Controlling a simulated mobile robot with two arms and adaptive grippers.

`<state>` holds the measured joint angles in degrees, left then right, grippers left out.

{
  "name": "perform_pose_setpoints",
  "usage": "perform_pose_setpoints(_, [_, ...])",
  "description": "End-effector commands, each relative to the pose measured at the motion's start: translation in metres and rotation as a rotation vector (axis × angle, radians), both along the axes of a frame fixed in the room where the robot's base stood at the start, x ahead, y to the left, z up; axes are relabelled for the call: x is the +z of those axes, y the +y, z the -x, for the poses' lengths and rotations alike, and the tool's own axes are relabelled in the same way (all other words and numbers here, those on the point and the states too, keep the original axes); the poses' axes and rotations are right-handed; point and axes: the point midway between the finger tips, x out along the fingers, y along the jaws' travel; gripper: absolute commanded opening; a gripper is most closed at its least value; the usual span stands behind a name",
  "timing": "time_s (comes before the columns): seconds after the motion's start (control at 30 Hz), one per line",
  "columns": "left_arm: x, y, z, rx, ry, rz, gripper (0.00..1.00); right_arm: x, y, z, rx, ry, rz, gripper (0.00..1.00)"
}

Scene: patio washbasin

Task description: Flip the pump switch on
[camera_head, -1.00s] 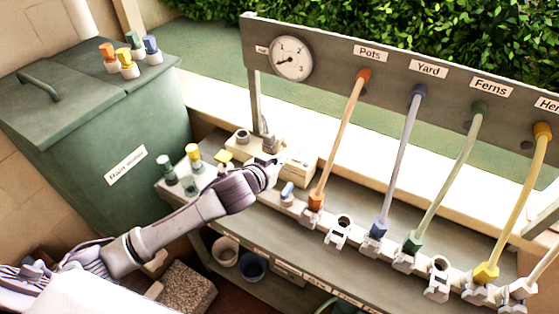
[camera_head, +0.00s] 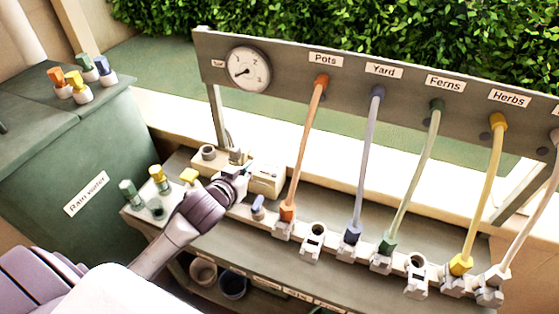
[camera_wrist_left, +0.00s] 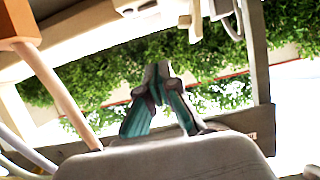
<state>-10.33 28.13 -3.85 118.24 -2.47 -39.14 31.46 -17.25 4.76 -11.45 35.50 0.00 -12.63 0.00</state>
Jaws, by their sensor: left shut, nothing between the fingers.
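My left gripper (camera_head: 243,171) is shut and empty, with its tips close beside a cream box (camera_head: 268,180) on the bench, by the post of the grey panel. In the left wrist view its teal-padded fingers (camera_wrist_left: 158,72) meet at the tips. I cannot tell whether they touch anything. The pump switch cannot be clearly made out; the gripper hides part of the fittings here. A small grey fitting (camera_head: 236,156) stands just behind the fingertips. My right gripper is not in view.
A grey panel (camera_head: 405,98) with a gauge (camera_head: 248,69) stands behind the bench. Coloured hoses, such as the orange one (camera_head: 305,140), run down to valves right of the box. Loose connectors (camera_head: 158,178) stand left of my wrist. A green rainwater tank (camera_head: 70,160) is at left.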

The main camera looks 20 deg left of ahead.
Motion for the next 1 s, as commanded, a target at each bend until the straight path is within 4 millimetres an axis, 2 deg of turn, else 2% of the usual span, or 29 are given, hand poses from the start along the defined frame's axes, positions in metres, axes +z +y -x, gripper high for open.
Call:
perform_pose_setpoints(0.37, [-0.002,0.000,-0.006,-0.001,0.001,0.000,0.00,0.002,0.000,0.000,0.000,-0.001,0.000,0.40])
perform_pose_setpoints(0.47, [-0.005,0.001,-0.017,0.000,0.001,0.000,0.00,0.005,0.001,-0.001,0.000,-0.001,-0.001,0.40])
perform_pose_setpoints(0.9, [-0.035,0.005,-0.097,-0.001,0.001,0.000,0.00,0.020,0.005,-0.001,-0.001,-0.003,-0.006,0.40])
perform_pose_setpoints(1.0, [-0.052,0.005,-0.101,-0.001,0.004,0.002,0.00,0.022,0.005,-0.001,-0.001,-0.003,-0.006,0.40])
